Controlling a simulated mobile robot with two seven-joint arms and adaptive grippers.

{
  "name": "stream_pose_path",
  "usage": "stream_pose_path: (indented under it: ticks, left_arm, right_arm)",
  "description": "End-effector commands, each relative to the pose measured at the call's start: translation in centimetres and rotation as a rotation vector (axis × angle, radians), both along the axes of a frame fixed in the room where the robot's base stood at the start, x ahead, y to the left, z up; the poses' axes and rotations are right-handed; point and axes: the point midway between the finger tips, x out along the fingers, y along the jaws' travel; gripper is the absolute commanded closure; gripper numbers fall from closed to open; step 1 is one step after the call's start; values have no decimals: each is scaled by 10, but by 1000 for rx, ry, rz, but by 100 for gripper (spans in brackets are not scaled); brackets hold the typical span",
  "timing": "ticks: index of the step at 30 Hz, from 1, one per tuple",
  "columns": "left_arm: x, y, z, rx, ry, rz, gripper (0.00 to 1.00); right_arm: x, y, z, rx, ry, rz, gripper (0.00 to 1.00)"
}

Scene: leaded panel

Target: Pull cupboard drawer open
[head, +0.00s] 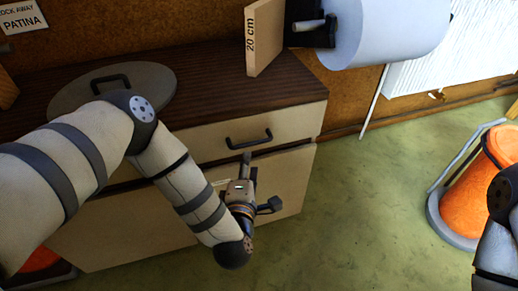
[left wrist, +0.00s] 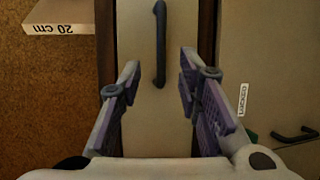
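The cupboard (head: 120,235) has a dark top and a pale drawer (head: 215,143) under it. The drawer looks closed. Its dark bar handle (head: 249,138) is on the front; in the left wrist view the handle (left wrist: 160,45) stands upright ahead of the fingers. My left gripper (head: 259,180) is just in front of the cupboard, a little below the handle in the head view. In the left wrist view it (left wrist: 157,72) is open, its purple-padded fingers apart on either side of the handle's line, with nothing between the pads. My right gripper is out of view.
A round grey lid-like disc (head: 75,90) and an upright board marked 20 cm (head: 264,38) are on the cupboard top. A paper roll (head: 385,30) is behind. An orange object (head: 470,205) stands at right. Green floor (head: 370,220) between is clear.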

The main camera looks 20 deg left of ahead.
Motion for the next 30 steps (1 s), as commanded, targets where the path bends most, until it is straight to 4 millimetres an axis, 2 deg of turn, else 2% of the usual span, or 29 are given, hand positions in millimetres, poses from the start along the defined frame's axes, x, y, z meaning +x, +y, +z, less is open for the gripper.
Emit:
stream_pose_path:
  ticks: [6,12,16,23,24,27,28,30]
  left_arm:
    - [53,11,-15,4,4,1,68]
    - [90,18,-22,4,6,-1,68]
    - [100,20,-22,4,5,-2,68]
    - [102,20,-21,4,5,-3,68]
    - [102,20,-21,4,5,-3,73]
    - [102,20,-21,4,5,-3,96]
    - [102,20,-21,4,5,-3,100]
    - [102,20,-21,4,5,-3,100]
  right_arm:
    - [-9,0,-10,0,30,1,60]
    - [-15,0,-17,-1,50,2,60]
    - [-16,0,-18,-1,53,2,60]
    - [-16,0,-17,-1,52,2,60]
    - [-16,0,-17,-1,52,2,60]
    - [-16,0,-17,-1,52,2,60]
    - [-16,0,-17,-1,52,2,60]
    - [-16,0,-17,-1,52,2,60]
